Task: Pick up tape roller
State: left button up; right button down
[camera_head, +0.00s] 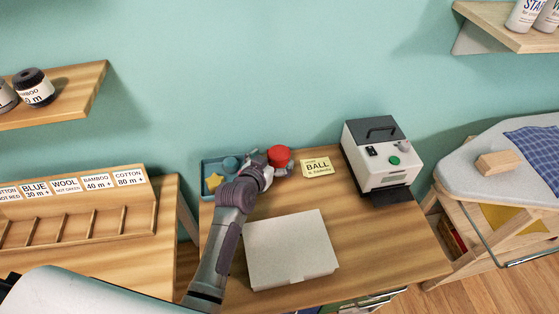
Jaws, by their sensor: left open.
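I cannot pick out a tape roller for certain. A red round thing (279,155) is at the far end of my left gripper (276,167), at the back of the wooden table. The gripper is open, and its fingers are close to the red thing; I cannot tell whether they touch it. A blue tray (208,165) lies just left of the gripper. It holds a yellow star-shaped thing (214,181) and a blue round thing (231,164). My wrist hides part of the tray. My right gripper is not in view.
A white flat box (290,248) lies on the table (375,245) in front of my arm. A "BALL" card (318,167) and a white and dark machine (383,158) are to the right. A wooden rack (80,225) stands left; an ironing board (470,160) stands right.

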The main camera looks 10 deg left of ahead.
aim_at(280, 152)
pick_arm(q)
jog(key=x, duration=0.5)
jog(key=shift+p, duration=0.35)
jog(key=c, duration=0.9)
jog(key=shift+c, duration=0.5)
